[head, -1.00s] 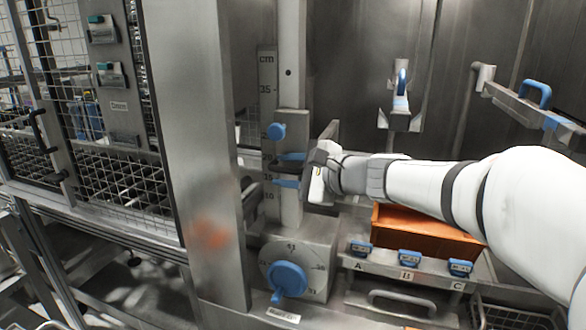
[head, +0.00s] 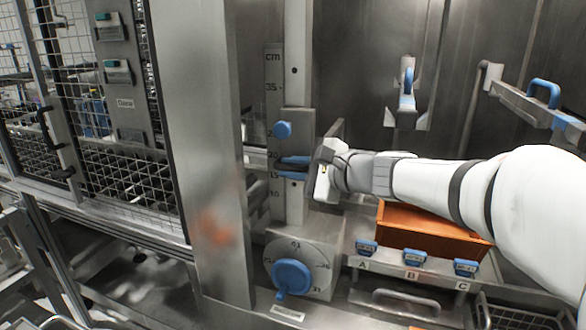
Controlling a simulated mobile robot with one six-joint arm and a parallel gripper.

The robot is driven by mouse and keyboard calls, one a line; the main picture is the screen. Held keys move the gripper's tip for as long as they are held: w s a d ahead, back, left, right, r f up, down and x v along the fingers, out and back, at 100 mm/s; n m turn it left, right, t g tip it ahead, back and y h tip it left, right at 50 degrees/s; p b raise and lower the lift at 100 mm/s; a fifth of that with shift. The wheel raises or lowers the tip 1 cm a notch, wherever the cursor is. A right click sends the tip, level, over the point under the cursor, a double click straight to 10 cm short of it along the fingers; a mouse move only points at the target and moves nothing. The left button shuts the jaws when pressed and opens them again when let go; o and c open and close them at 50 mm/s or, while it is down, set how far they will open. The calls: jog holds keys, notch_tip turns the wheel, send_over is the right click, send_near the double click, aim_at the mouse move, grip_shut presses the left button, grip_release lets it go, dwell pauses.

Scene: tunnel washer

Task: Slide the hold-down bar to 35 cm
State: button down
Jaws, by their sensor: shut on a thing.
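The hold-down bar's metal carriage (head: 291,118) sits on an upright steel post (head: 296,60), with a round blue knob (head: 282,130) on its upper part. A vertical cm scale (head: 273,105) stands left of the post, with 35 well above the knob. The carriage's lower part is level with roughly the 15 to 20 marks. My gripper (head: 293,167) reaches in from the right, its blue-tipped fingers closed together at the carriage's lower part. They are shut on the bar's grip, which the fingers mostly hide.
A blue dial (head: 291,278) is below the post. An orange bin (head: 432,234) stands at right behind blue clips marked A, B and C. A broad steel upright (head: 207,150) and a mesh door (head: 120,150) are at left. The post above the carriage is clear.

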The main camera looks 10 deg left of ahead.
aim_at(294, 116)
notch_tip(294, 116, up, 11)
jog(key=p, duration=0.4)
jog(key=shift+f, duration=0.15)
jog(key=c, duration=1.5)
grip_release()
jog(key=shift+o, duration=0.2)
jog(key=shift+f, duration=0.1)
jog(key=shift+d, duration=0.1)
jog(key=b+v, duration=0.2)
jog(key=v, duration=0.5)
jog(key=shift+s+d, duration=0.2)
jog(key=shift+d, duration=0.1)
